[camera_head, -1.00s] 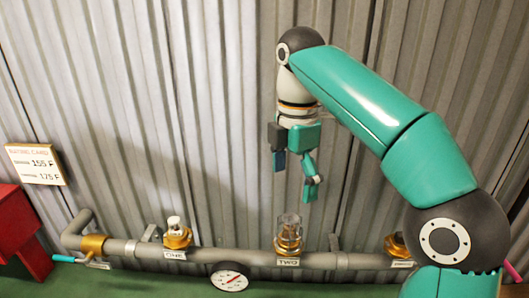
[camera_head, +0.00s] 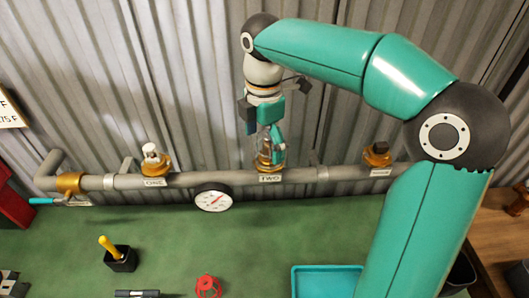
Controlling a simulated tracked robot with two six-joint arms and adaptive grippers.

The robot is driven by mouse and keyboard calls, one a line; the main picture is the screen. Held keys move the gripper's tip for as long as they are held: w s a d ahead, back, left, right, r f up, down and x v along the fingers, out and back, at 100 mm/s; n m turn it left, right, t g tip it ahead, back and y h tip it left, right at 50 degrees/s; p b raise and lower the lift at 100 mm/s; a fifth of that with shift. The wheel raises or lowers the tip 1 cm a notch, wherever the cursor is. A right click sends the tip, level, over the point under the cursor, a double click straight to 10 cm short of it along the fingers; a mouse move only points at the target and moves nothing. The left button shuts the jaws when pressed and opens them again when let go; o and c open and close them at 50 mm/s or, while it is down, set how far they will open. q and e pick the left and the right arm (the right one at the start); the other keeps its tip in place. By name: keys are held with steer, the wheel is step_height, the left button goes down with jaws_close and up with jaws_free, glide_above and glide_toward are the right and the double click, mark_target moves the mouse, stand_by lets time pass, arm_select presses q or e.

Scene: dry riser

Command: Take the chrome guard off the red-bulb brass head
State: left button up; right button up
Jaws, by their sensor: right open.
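The chrome guard (camera_head: 264,145) appears as a shiny, see-through cage around the top of the brass head (camera_head: 268,164) at the pipe position labelled TWO. The bulb inside is too small and too covered to tell its colour. My right gripper (camera_head: 264,129) points down from above at this head. It is open, with one finger on the left and one on the right near the guard's top. I cannot tell if the fingers touch the guard. My left gripper is out of view.
The grey pipe (camera_head: 220,178) carries head ONE (camera_head: 154,159) with a white top and a third head (camera_head: 377,154) with a dark top. A gauge (camera_head: 213,198) hangs below. The green bench holds a black holder (camera_head: 120,259), a red cage-like piece (camera_head: 208,286) and a teal tray (camera_head: 300,281).

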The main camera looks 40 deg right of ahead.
mark_target(264, 155)
steer(key=shift+f, duration=1.7)
steer(key=c, duration=1.4)
steer(key=shift+r, duration=0.15)
steer(key=shift+r+p, duration=0.45)
steer(key=c, duration=0.4)
steer(key=shift+r+p, duration=0.55)
steer(key=shift+r, duration=3.1)
steer(key=shift+r, duration=0.15)
